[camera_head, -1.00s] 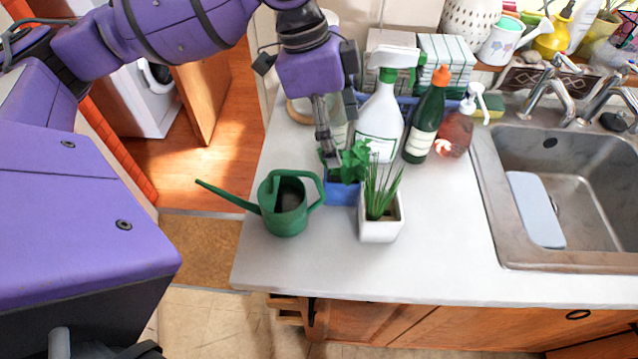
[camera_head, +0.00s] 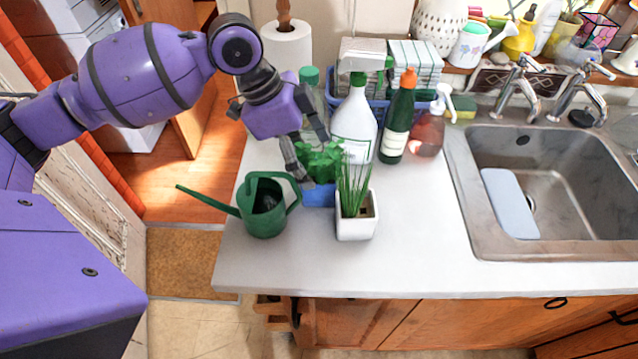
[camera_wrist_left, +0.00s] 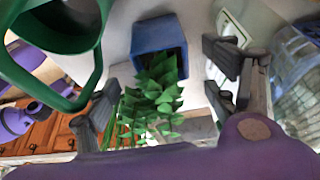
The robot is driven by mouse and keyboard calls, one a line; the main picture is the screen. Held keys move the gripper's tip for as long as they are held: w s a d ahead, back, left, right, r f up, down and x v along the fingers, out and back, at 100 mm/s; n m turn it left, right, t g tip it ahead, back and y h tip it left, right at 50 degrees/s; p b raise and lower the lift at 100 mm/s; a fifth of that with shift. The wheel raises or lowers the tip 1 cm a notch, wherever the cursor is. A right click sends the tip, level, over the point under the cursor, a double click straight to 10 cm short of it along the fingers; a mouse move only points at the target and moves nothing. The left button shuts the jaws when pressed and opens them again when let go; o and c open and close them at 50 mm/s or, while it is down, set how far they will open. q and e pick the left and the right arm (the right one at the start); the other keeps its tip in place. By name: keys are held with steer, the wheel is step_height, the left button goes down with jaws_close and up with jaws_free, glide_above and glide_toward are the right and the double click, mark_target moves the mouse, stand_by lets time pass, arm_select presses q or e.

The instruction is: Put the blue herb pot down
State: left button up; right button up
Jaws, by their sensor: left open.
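The blue herb pot (camera_head: 318,195) with leafy green herbs (camera_head: 320,160) stands on the worktop, between the green watering can (camera_head: 263,212) and the white pot of grass (camera_head: 357,222). My left gripper (camera_head: 310,160) reaches down to it from the upper left and is open, with its fingers beside the herbs. In the left wrist view, the blue pot (camera_wrist_left: 158,36) and its leaves show between the spread fingers (camera_wrist_left: 165,98). Whether a finger touches the pot or leaves, I cannot tell. The pot's lower part is partly hidden in the head view. My right gripper is not in view.
A spray bottle (camera_head: 354,125), a dark green bottle (camera_head: 397,120) and a soap pump (camera_head: 428,133) stand behind. A paper towel roll (camera_head: 287,48) is at the back left. The worktop (camera_head: 425,235) is clear between the grass pot and the sink (camera_head: 490,200).

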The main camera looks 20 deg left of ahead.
mark_target(324, 178)
arm_select(q)
steer(key=x, duration=0.5)
steer(key=shift+w, duration=0.2)
steer(key=c, duration=1.7)
